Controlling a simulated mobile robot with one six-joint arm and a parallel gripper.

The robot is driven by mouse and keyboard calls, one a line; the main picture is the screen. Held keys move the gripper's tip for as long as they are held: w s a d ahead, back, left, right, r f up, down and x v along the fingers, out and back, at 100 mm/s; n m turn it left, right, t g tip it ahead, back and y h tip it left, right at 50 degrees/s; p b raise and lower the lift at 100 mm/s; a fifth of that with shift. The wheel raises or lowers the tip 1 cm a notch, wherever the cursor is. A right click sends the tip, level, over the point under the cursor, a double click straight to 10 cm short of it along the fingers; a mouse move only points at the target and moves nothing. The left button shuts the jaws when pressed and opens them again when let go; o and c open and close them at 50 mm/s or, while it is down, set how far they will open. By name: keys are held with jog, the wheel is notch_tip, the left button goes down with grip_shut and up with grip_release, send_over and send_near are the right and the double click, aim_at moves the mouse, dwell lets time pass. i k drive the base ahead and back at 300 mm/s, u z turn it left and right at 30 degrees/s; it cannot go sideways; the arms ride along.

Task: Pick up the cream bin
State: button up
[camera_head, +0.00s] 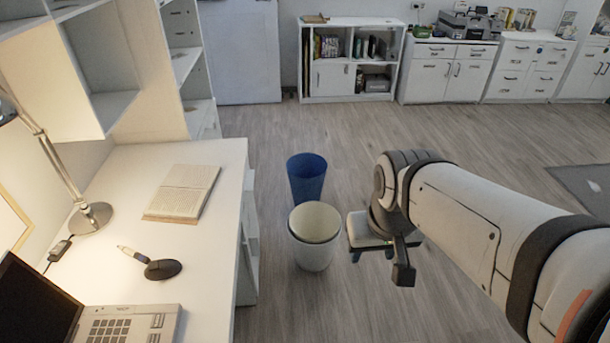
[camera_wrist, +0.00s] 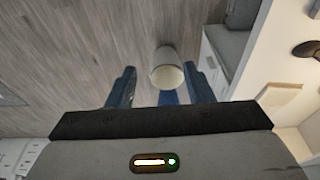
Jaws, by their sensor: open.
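The cream bin (camera_head: 313,257) stands upright on the wooden floor in the head view, close to the right side of the desk. Its open top faces up. It also shows in the wrist view (camera_wrist: 165,58), beyond my fingertips and between their lines. My gripper (camera_head: 371,254) is open and points down, to the right of the cream bin and apart from it. In the wrist view its two blue fingers (camera_wrist: 163,78) are spread with nothing held between them.
A blue bin (camera_head: 306,180) stands just behind the cream bin; in the wrist view the blue bin (camera_wrist: 168,98) is partly hidden by my gripper. The white desk (camera_head: 215,165) is left of the bins. Open floor lies behind and in front of them.

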aim_at(311, 222)
jog(key=k, duration=0.55)
jog(key=z, duration=0.65)
jog(key=i, duration=2)
jog(key=u, duration=0.25)
